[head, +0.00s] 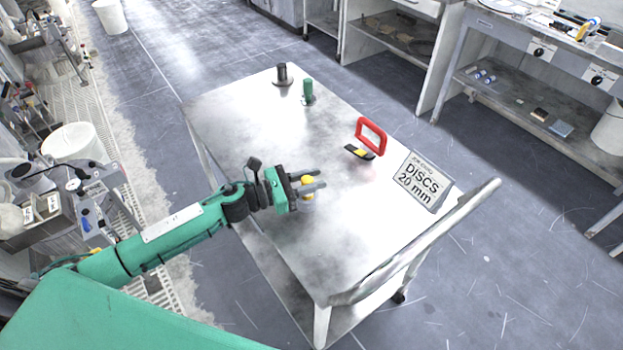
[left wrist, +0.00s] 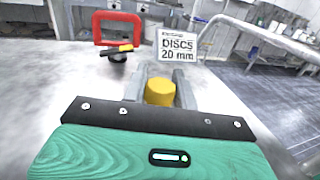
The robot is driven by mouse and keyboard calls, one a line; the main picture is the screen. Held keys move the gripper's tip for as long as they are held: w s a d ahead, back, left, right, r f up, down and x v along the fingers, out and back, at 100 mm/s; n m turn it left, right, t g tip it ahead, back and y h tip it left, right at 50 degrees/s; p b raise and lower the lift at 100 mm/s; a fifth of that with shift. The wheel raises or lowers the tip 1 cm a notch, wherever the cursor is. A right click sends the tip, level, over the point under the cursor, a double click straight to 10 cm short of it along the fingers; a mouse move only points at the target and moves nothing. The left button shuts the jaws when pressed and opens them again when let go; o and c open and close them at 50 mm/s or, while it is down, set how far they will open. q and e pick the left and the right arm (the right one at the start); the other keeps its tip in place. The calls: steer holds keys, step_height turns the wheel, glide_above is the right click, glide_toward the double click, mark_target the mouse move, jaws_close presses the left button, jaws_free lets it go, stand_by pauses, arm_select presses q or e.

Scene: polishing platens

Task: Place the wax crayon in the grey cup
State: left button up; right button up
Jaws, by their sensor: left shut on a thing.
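My left gripper (head: 314,184) is shut on a short yellow cylinder, which looks like the wax crayon (head: 306,181). It also shows between the fingers in the left wrist view (left wrist: 160,92). The gripper is over the near left part of the metal table; I cannot tell whether the crayon touches the top. A dark grey upright cylinder on a flat base, which looks like the grey cup (head: 282,73), stands at the table's far end, well apart from the gripper. Its opening cannot be made out. My right gripper is not in view.
A green cylinder (head: 308,90) stands close beside the grey one. A red frame (head: 371,136), a black and yellow item (head: 360,152) and a "DISCS 20 mm" sign (head: 422,181) are on the table's right side. The table (head: 240,120) has clear room between gripper and cylinders.

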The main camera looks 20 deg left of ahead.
arm_select(q)
steer(key=shift+f, duration=0.15)
steer(key=o, duration=1)
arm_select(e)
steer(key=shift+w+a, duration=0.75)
